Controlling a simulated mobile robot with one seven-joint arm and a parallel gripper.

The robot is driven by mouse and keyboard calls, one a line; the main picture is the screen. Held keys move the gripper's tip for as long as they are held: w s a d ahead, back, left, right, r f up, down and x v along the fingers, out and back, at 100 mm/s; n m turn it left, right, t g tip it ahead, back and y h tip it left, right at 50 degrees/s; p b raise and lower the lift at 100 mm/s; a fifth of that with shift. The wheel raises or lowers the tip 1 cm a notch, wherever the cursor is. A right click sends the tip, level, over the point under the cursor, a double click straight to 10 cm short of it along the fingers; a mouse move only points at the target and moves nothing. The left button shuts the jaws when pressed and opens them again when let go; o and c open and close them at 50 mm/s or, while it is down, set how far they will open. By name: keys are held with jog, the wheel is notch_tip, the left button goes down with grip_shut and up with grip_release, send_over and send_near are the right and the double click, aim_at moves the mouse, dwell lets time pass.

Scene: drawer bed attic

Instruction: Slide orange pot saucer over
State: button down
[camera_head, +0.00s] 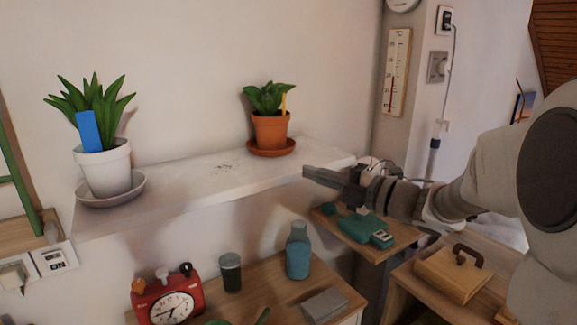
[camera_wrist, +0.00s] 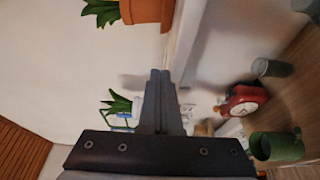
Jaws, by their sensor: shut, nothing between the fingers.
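The orange pot (camera_head: 270,131) with a leafy plant stands in its orange saucer (camera_head: 271,149) toward the right part of the white shelf (camera_head: 200,180). My gripper (camera_head: 307,173) is shut and empty at the shelf's front edge, to the right of and nearer than the saucer, and apart from it. In the wrist view the shut fingers (camera_wrist: 160,75) point along the shelf, with the orange pot (camera_wrist: 148,10) at the top. The saucer is hard to make out in that view. A white pot (camera_head: 106,167) in a grey saucer (camera_head: 112,190) stands at the shelf's left end.
Dark specks lie on the shelf between the pots; the middle is otherwise clear. Below stand a red clock (camera_head: 167,298), a dark cup (camera_head: 230,272) and a blue bottle (camera_head: 298,251). A teal item (camera_head: 360,228) lies on a small ledge below my gripper. The wall closes the shelf's back.

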jog(key=v, duration=0.7)
jog(key=c, duration=1.6)
grip_release()
